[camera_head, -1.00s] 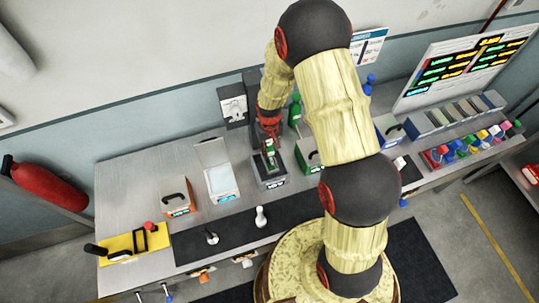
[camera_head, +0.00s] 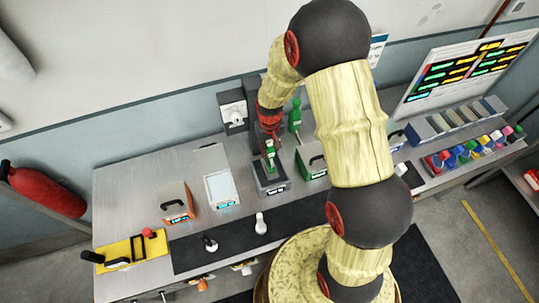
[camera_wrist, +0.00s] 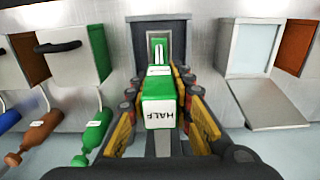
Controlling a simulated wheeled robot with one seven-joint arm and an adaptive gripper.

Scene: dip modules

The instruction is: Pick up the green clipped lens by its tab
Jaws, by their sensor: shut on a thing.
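My gripper (camera_head: 269,130) is shut on a green piece (camera_wrist: 160,90), which looks like the green clipped lens. It has a white label reading HALF, and the fingers are on both sides of it in the wrist view. In the head view the green piece (camera_head: 269,157) shows below the red fingers, above a dark grey box (camera_head: 271,182) with a white label on its front. Something green also shows in the box's opening in the wrist view; I cannot tell whether it belongs to the held piece.
A green box with a handle (camera_head: 312,162) stands close on the right, with a green bottle-like thing (camera_head: 295,115) behind. A white open box (camera_head: 220,187) and an orange-sided box (camera_head: 177,200) stand on the left. A black mat (camera_head: 235,235) lies in front.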

